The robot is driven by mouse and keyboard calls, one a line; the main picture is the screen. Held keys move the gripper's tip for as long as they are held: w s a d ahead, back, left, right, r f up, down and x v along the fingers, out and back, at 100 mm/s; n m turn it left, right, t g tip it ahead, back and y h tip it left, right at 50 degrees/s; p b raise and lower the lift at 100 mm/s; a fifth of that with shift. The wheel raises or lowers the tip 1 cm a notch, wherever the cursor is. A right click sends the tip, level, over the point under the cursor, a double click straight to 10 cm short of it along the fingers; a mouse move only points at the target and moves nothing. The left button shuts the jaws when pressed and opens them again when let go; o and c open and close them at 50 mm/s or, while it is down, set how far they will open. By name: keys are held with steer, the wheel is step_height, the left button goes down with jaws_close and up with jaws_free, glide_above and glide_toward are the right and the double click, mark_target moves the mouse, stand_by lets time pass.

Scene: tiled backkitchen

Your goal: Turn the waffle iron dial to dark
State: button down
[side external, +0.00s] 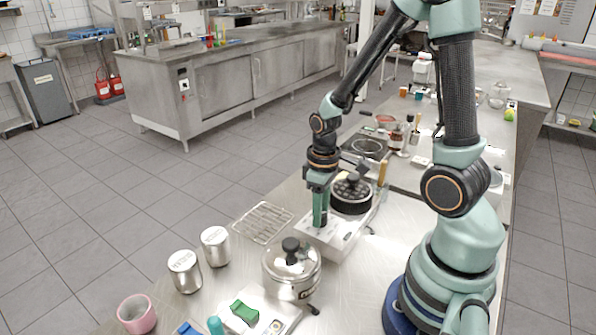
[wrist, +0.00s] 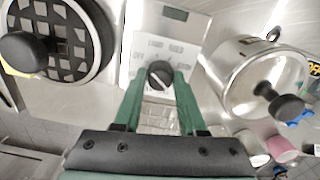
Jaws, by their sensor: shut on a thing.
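The waffle iron (side external: 336,244) is a pale metal box with a round black grid plate (side external: 352,190) at its far end. The plate also shows at the upper left in the wrist view (wrist: 84,48). Its control panel (wrist: 146,30) carries faint printed words around a black dial (wrist: 160,73). My gripper (side external: 319,224) points down onto the panel, with its green fingers on either side of the dial in the wrist view (wrist: 160,86), shut on it. In the side view the fingers hide the dial. I cannot clearly read which mark the dial points to.
A lidded steel pot (side external: 291,268) stands close in front of the iron. A pink cup (side external: 137,314) and a green-switched device (side external: 244,311) stand nearer the front.

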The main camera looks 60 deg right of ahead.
steer(key=m, duration=1.1)
steer(key=shift+m, duration=0.4)
steer(key=m, duration=1.2)
steer(key=shift+m, duration=0.3)
steer(key=shift+c, duration=2.4)
jaws_free()
